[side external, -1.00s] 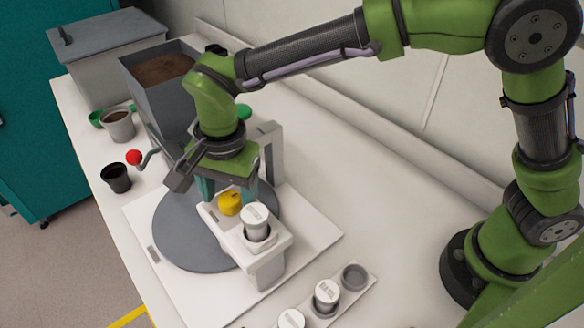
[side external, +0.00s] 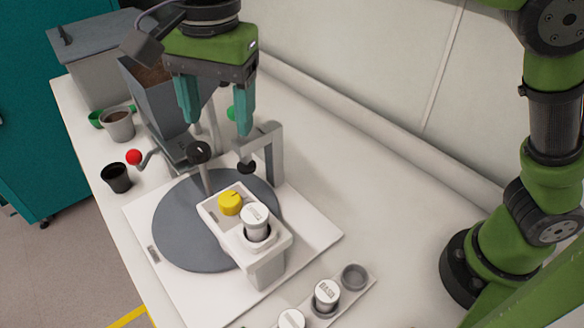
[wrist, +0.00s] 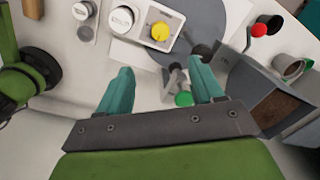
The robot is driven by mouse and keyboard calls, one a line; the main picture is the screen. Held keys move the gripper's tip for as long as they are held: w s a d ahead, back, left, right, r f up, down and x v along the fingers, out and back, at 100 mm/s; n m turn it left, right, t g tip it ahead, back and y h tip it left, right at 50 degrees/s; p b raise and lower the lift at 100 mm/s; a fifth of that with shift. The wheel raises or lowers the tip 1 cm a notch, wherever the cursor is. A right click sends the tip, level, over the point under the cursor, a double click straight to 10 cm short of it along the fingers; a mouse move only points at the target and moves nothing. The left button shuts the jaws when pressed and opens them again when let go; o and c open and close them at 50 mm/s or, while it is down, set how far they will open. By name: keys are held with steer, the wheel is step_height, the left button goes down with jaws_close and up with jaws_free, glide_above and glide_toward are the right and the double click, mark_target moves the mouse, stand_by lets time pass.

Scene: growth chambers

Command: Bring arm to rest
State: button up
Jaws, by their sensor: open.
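My gripper (side external: 215,115) is open and empty, raised above the bench behind the grey turntable. Its two teal fingers point down and stand apart, with nothing between them. In the wrist view my gripper (wrist: 165,95) shows both fingers spread above the bench. Below and in front of it in the side view is a white dispenser unit (side external: 270,262) with a yellow knob (side external: 230,203) and a white-lidded canister (side external: 255,220) seated in it. The yellow knob also shows in the wrist view (wrist: 160,31).
A grey turntable (side external: 180,240) lies on a white base. A soil hopper (side external: 150,105), a red-knobbed crank (side external: 134,157), a black pot (side external: 116,178) and a grey pot (side external: 118,125) stand left. A rack (side external: 355,290) with canisters sits at front right.

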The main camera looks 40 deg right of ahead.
steer(key=shift+r, duration=0.2)
steer(key=s+d+f+n+t, duration=0.2)
steer(key=s+d, duration=0.1)
steer(key=d, duration=0.6)
steer(key=s+d+f+n+t+y, duration=0.1)
steer(key=s+d, duration=0.3)
steer(key=d, duration=0.5)
steer(key=s+d+f+n+t, duration=0.3)
steer(key=s+d+n, duration=0.1)
steer(key=d, duration=0.5)
steer(key=shift+s+d+f+t+y, duration=0.15)
steer(key=shift+d+f+t+y, duration=0.15)
steer(key=shift+d, duration=0.1)
